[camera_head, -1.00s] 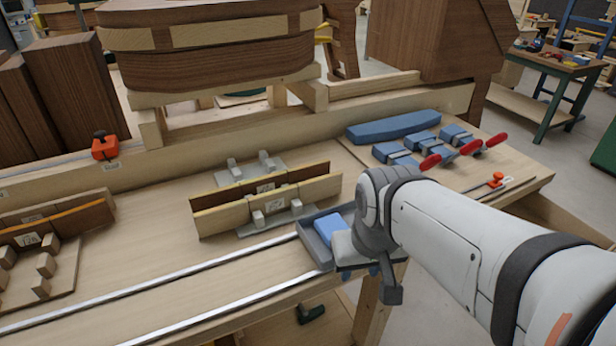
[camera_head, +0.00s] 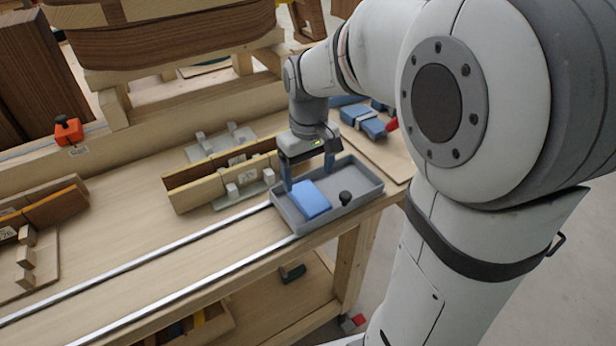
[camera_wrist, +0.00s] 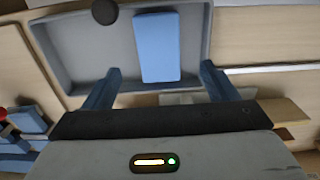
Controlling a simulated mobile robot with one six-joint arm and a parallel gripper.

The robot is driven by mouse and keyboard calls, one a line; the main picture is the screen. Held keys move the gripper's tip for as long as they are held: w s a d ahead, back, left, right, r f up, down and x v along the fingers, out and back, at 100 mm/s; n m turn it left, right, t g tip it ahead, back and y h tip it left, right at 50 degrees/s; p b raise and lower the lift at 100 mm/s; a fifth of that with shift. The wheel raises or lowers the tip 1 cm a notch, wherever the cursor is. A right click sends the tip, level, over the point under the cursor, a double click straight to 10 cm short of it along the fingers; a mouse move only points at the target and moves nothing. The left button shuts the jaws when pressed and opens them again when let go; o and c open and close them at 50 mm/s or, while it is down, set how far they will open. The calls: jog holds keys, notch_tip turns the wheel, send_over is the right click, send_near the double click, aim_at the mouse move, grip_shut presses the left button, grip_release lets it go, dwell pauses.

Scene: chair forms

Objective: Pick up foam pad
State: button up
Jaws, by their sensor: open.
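The foam pad (camera_head: 311,199) is a light blue block lying in a shallow grey tray (camera_head: 360,200) near the bench's front edge. In the wrist view the foam pad (camera_wrist: 158,47) lies inside the tray (camera_wrist: 60,52), ahead of my fingers and nearer the right one. My gripper (camera_head: 309,178) is open and empty, with blue fingers pointing down at the tray's rear side. In the wrist view my gripper (camera_wrist: 160,82) has its fingers spread on either side of the pad's near end, apart from it.
A dark round knob (camera_head: 345,198) stands in the tray right of the pad. Behind it, wooden strips (camera_head: 222,180) stand in a metal fixture. Blue clamped blocks (camera_head: 362,122) lie at the back right.

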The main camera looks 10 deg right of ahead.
aim_at(309, 195)
jog(key=f, duration=0.6)
jog(key=shift+w+d+f+p, duration=0.1)
jog(key=shift+w+f+p, duration=0.15)
jog(key=shift+p, duration=0.15)
jog(key=c, duration=1.1)
